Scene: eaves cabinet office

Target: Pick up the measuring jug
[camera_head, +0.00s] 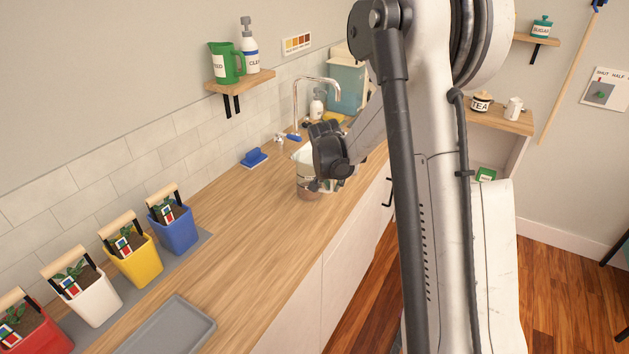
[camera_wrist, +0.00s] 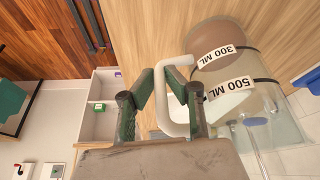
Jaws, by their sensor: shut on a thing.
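The measuring jug (camera_head: 307,183) stands at the far part of the wooden counter in the head view, partly hidden behind my gripper (camera_head: 335,172). In the wrist view the jug (camera_wrist: 245,68) is clear-walled with dark bands, labels reading 300 ML and 500 ML, and a brown lower part. Its white handle (camera_wrist: 172,62) lies between the two fingers of my gripper (camera_wrist: 168,98), which is shut on it. I cannot tell whether the jug's base touches the counter.
The counter (camera_head: 235,230) has free room in front of the jug. A blue sponge-like item (camera_head: 254,158) lies near the wall, and a tap (camera_head: 298,90) stands behind. Red, white, yellow (camera_head: 136,262) and blue planters line the left, with a grey tray (camera_head: 170,330) nearby.

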